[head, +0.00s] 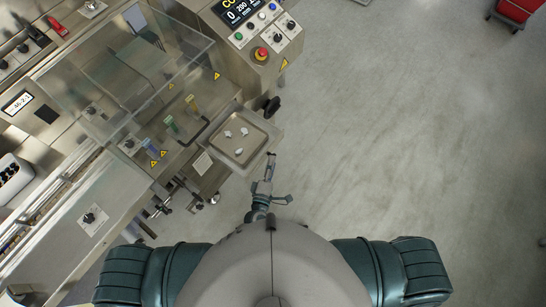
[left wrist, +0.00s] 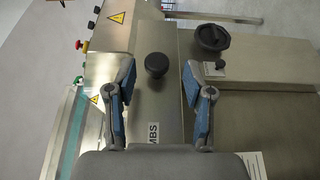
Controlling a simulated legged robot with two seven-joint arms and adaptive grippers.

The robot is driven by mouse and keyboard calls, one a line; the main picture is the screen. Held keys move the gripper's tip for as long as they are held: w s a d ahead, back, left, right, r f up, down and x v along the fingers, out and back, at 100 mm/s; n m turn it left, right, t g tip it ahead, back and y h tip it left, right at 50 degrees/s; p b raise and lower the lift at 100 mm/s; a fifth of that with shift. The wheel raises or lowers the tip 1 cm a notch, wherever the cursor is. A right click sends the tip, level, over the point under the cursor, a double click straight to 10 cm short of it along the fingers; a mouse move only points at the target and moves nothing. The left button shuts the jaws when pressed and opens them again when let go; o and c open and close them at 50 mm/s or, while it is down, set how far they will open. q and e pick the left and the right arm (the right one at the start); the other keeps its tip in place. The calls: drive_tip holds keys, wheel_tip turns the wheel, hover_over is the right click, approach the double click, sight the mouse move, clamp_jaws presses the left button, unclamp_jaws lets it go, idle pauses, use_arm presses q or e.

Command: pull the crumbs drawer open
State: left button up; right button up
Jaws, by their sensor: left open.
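The crumbs drawer front (left wrist: 140,105) is a plain metal panel in the left wrist view, with a label (left wrist: 153,133) whose visible letters read "MBS". Its round black knob (left wrist: 157,64) stands out between and beyond my fingertips. My left gripper (left wrist: 157,75) is open, one blue-grey finger to each side of the knob, and holds nothing. In the head view my left gripper (head: 275,180) is just below the corner of a metal tray. I cannot make out the drawer front or its knob in the head view. My right gripper is not in view.
The shallow metal tray (head: 240,153) with small white pieces juts from the wrapper. A black handwheel (left wrist: 212,37) sits to the right of the knob; a red emergency button (head: 261,54) is on the control panel.

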use_arm(q)
drive_tip(key=v, duration=0.9)
drive_tip(key=shift+w+a+f, duration=0.1)
drive_tip(key=s+a+f+m+g, duration=0.2)
drive_tip(key=a+f+m+g, duration=0.15)
drive_tip(key=f, duration=0.55)
drive_tip(key=s+a+f+m+g, duration=0.2)
drive_tip(key=f+m, duration=0.2)
drive_tip(key=f, duration=0.5)
drive_tip(key=s+a+f+m+g, duration=0.2)
drive_tip(key=s+f+m+g, duration=0.15)
drive_tip(key=f, duration=0.45)
drive_tip(key=s+a+f+m+g+y, duration=0.2)
drive_tip(key=s+a+f+m+g, duration=0.1)
drive_tip(key=s+a+f, duration=0.4)
drive_tip(key=s+a+f+m+g+y, duration=0.2)
drive_tip(key=s+a+f, duration=0.5)
drive_tip(key=s, duration=0.5)
drive_tip(key=shift+s+a+f+m+g+y, duration=0.35)
drive_tip(key=shift+f+m+g, duration=0.3)
drive_tip(key=shift+g, duration=0.55)
